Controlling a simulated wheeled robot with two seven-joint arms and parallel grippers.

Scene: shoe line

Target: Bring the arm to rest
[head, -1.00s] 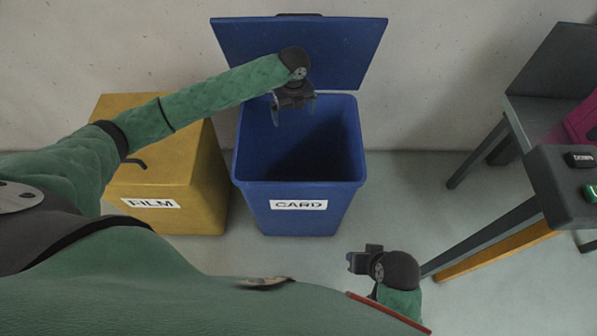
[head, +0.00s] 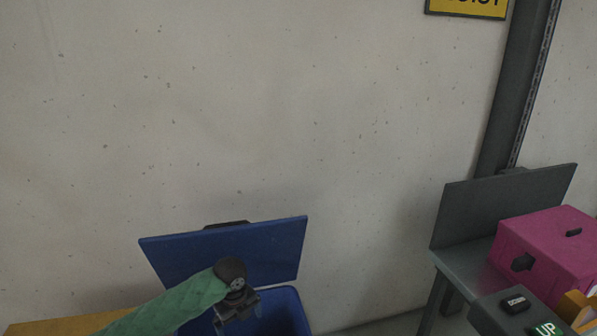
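My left arm comes in from the lower left, and its gripper (head: 238,311) hangs over the opening of the blue bin (head: 290,310). Its fingers are spread apart and nothing shows between them. The bin's blue lid (head: 235,252) stands raised behind the gripper, against the wall. The lower part of the bin is cut off by the bottom edge. My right gripper is outside the head view.
A yellow bin top (head: 75,325) shows at the lower left. At the right stand a grey table (head: 465,265) with a raised back panel, a magenta box (head: 550,250) and a control box with DOWN and UP buttons (head: 500,316). A grey post (head: 515,95) rises behind.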

